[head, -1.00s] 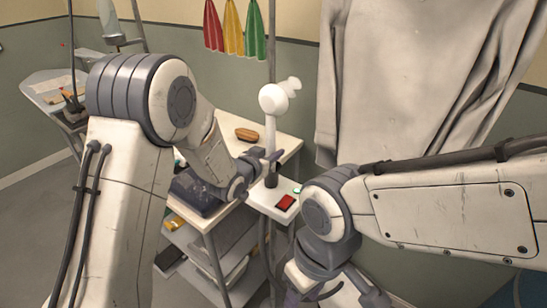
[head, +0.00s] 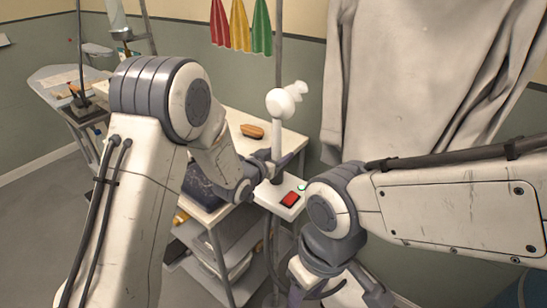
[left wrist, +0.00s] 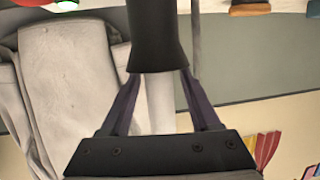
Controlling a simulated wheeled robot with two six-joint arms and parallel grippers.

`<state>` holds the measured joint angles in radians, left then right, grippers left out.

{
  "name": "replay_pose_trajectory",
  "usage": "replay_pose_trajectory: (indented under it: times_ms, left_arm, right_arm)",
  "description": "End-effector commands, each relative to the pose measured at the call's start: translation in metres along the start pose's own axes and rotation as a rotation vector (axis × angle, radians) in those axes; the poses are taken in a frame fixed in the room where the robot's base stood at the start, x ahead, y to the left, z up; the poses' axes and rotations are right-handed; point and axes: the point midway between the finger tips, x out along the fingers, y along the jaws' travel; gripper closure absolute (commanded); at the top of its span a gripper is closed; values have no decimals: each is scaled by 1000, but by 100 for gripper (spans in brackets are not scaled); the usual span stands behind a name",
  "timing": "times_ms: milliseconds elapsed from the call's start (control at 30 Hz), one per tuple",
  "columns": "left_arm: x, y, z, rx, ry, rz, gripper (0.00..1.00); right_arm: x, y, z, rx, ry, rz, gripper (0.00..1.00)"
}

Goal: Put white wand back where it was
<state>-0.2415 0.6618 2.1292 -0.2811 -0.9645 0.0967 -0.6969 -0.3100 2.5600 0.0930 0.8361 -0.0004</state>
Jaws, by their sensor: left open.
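The white wand (head: 281,104) stands upright, with a rounded white head, a white shaft and a dark handle. Its lower end meets the white shelf unit (head: 268,197) with the red switch; whether it is fully seated there is hard to tell.
A tan brush (head: 252,131) lies on the cart top behind the wand. A grey garment (head: 425,75) hangs close on the right. Red, yellow and green cloths (head: 240,27) hang at the back. An ironing board (head: 60,78) stands far left.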

Motion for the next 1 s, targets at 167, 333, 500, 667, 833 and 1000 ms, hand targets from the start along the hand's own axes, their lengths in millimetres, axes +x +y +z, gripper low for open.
replay_pose_trajectory:
  times_ms: [167, 333, 500, 667, 833, 1000]
  left_arm:
    - [-22, -1, -1, 0, 1, -2, 37]
    - [-60, -1, 0, 0, 2, -2, 37]
    - [-94, 0, 0, 0, 2, -2, 37]
    - [-114, -1, -1, 0, 1, -1, 37]
    - [-121, 0, -1, 0, 0, 0, 37]
    - [-122, 6, 2, 11, -50, -2, 37]
  right_arm:
    - [5, 0, 0, 0, 0, 0, 50]
    - [12, 1, 1, 0, 0, 0, 50]
    - [17, 1, 1, 0, 0, 0, 50]
    - [18, 1, 1, 0, 0, 0, 50]
    - [19, 1, 1, 0, 0, 0, 50]
    - [18, 1, 1, 0, 0, 0, 50]
